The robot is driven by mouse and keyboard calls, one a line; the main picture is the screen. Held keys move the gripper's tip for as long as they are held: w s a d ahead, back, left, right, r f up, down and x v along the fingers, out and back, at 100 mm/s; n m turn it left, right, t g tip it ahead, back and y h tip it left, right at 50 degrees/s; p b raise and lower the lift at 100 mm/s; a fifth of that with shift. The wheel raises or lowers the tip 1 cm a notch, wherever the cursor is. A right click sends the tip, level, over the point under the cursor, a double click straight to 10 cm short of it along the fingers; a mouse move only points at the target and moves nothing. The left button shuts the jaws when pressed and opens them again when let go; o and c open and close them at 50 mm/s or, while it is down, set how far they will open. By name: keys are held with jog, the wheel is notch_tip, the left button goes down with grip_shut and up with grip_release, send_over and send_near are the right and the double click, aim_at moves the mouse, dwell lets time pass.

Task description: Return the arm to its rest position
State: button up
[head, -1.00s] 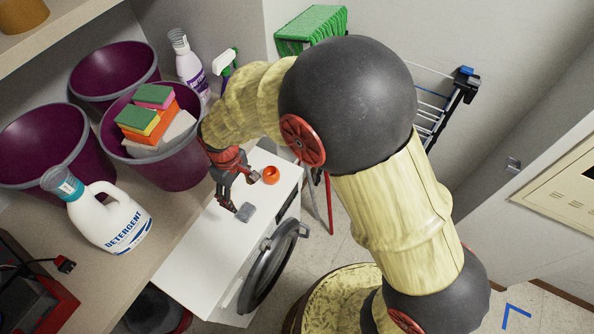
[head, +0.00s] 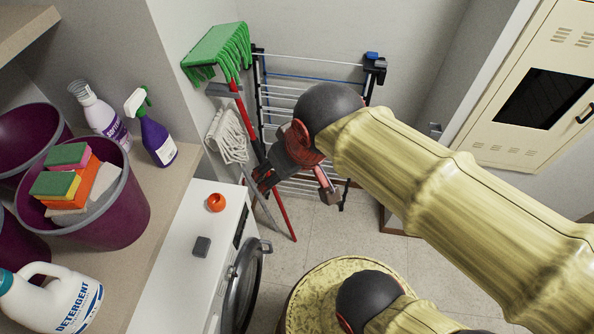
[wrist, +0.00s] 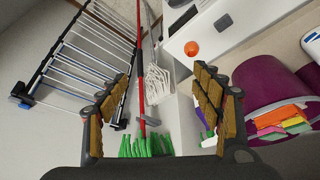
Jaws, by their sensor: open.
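My gripper (head: 296,186) is open and empty in the head view. It hangs in the air right of the washing machine (head: 170,270), in front of the drying rack and mop handles. My pale yellow arm reaches in from the right with its elbow joint folded. In the wrist view the two padded fingers of my gripper (wrist: 162,88) stand wide apart, with nothing between them but the background. A small grey block (head: 202,247) and an orange round object (head: 216,202) lie on the washer top, apart from the gripper.
A drying rack (head: 300,107), a green broom (head: 218,50) and a white mop (head: 230,137) stand behind the gripper. The left counter holds purple buckets (head: 120,215), a purple spray bottle (head: 155,140) and a detergent jug (head: 50,300). A cream cabinet (head: 530,90) is at right.

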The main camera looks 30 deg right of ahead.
jog(key=shift+s+d+r+m+t, duration=0.15)
jog(key=shift+s+d+m, duration=0.2)
jog(key=shift+s, duration=0.3)
jog(key=shift+s+d+r+m+t, duration=0.15)
jog(key=shift+s+d, duration=0.3)
jog(key=shift+s, duration=0.15)
notch_tip(320, 180, down, 7)
jog(key=b, duration=0.6)
jog(key=shift+b, duration=0.4)
